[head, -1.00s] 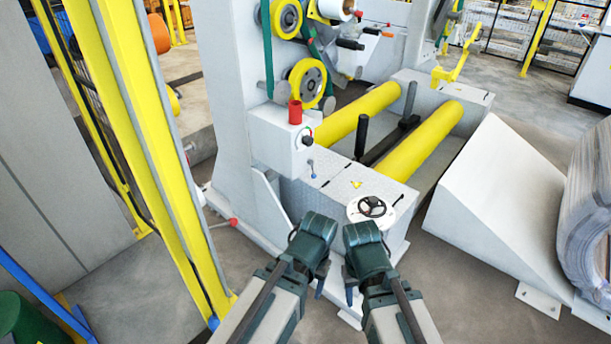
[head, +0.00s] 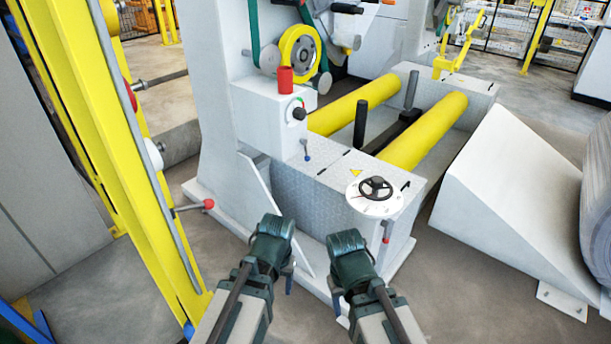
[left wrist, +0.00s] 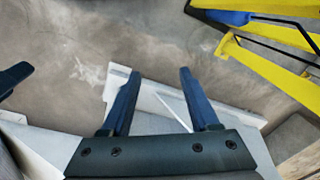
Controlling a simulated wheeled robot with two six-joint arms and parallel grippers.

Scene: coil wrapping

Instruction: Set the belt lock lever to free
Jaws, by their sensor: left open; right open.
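Three small levers show in the head view, and I cannot tell for sure which is the belt lock lever. A lever with a blue knob (head: 307,156) stands on the machine's top. A red-knobbed lever (head: 208,204) sticks out at the left by the yellow post. A red-handled lever (head: 387,229) hangs at the right front side. My left gripper (head: 282,272) is open and empty, low in front of the machine, apart from all three; its spread fingers show in the left wrist view (left wrist: 158,78). My right gripper (head: 338,296) is open and empty beside it.
A dark handwheel (head: 376,187) sits on a white dial on the machine top. A grey box with a red cap (head: 285,79) and a black knob stands behind. Yellow rollers (head: 425,130) lie beyond. A yellow post (head: 135,150) rises at left; a white wedge (head: 510,190) stands at right.

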